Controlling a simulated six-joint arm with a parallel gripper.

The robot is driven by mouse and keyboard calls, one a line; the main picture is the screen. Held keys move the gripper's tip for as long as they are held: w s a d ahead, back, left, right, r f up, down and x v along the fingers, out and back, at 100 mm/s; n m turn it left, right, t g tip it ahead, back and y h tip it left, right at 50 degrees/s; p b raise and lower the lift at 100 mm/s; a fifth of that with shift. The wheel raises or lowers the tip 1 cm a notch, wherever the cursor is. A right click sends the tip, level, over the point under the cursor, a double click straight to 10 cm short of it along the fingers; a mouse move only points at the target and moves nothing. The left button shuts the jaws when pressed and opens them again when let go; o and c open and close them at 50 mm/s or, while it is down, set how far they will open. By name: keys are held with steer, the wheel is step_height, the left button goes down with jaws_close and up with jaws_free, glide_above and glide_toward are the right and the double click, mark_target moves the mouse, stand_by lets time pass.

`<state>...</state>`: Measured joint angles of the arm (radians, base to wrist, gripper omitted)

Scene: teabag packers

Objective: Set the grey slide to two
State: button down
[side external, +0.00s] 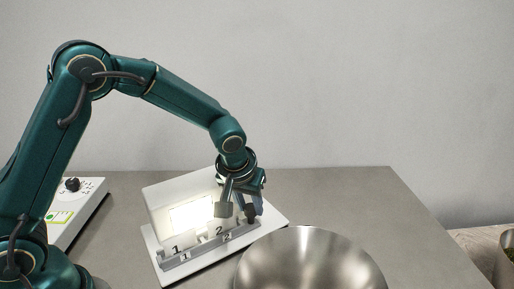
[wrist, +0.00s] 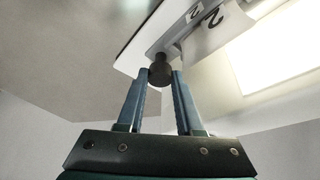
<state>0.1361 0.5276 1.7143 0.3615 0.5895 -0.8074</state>
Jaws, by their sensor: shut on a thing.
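A white board (side external: 170,272) carries a grey rail (side external: 206,251) along its front edge, with marks 1 and 2. White cards numbered 1 (side external: 175,247) and 2 (side external: 219,230) stand behind it. My gripper (side external: 238,213) is low over the rail's right end, beyond the 2 mark. In the wrist view my gripper (wrist: 161,74) has its two blue fingers on either side of a dark grey knob (wrist: 160,68), which appears to belong to the grey slide. The fingers are shut on it. The rail's 2 mark shows just above the knob there. The slide's exact setting is partly hidden by my fingers.
A bright lit panel (side external: 192,216) is on the board behind the cards. A large steel bowl (side external: 310,262) stands close at the front right. A white unit with a black dial (side external: 72,185) is at the left.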

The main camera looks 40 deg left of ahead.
mark_target(226, 233)
steer(key=shift+s+a, duration=0.2)
steer(key=shift+s, duration=0.6)
steer(key=shift+s+a, duration=0.2)
steer(key=shift+s, duration=0.55)
steer(key=shift+s+a, duration=0.2)
steer(key=shift+s, duration=0.6)
steer(key=c, duration=0.5)
jaws_free()
steer(key=shift+c, duration=0.2)
steer(key=shift+v, duration=2.6)
